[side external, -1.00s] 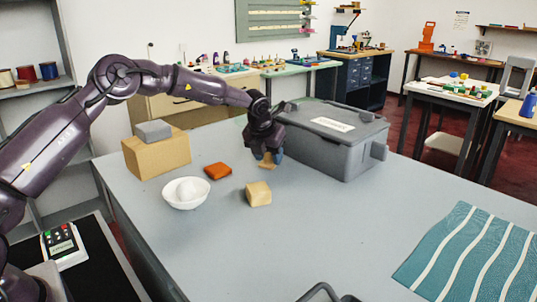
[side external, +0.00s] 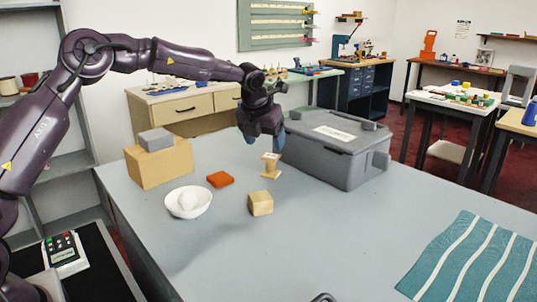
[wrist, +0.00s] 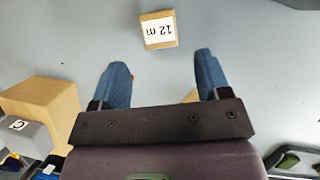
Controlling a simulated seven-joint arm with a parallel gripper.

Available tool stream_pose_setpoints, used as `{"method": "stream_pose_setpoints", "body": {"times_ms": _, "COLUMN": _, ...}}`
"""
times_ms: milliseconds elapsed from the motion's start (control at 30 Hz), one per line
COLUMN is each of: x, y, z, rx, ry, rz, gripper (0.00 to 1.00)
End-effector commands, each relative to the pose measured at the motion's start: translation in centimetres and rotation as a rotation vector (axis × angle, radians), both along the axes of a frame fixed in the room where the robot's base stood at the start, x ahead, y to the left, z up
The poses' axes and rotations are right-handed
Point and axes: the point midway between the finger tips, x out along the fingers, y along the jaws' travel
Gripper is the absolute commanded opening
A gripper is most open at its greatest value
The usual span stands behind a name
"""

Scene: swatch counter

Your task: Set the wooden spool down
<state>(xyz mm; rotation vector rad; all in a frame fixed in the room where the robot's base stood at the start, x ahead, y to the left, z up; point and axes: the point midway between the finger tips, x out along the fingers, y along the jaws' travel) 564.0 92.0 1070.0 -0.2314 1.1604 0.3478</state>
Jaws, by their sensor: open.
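The wooden spool (side external: 270,168) stands upright on the grey counter, left of the grey lidded bin. In the wrist view, a square wooden top with a white "12 m" label (wrist: 158,30) appears to be the spool, centred beyond the fingertips. My gripper (side external: 264,141) is above the spool and apart from it. Its blue fingers are spread, with nothing between them, as the wrist view also shows (wrist: 161,60).
The grey bin (side external: 335,150) stands close right of the spool. A striped teal cloth (side external: 465,260) lies right. The front middle is clear.

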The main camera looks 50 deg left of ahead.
Motion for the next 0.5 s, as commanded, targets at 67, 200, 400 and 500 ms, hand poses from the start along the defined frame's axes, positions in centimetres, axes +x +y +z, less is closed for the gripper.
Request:
{"method": "stream_pose_setpoints", "body": {"times_ms": 67, "x": -0.4, "y": -0.2, "z": 1.3, "rx": 0.001, "ry": -0.002, "rz": -0.001, "gripper": 0.7}}
{"method": "stream_pose_setpoints", "body": {"times_ms": 200, "x": -0.9, "y": -0.4, "z": 2.5, "rx": 0.0, "ry": 0.0, "rz": -0.001, "gripper": 0.7}}
{"method": "stream_pose_setpoints", "body": {"times_ms": 400, "x": -1.2, "y": -0.5, "z": 2.9, "rx": -0.001, "ry": 0.001, "rz": 0.002, "gripper": 0.7}}
{"method": "stream_pose_setpoints", "body": {"times_ms": 500, "x": -1.9, "y": -1.3, "z": 3.8, "rx": -0.011, "ry": -0.011, "rz": 0.05, "gripper": 0.7}}
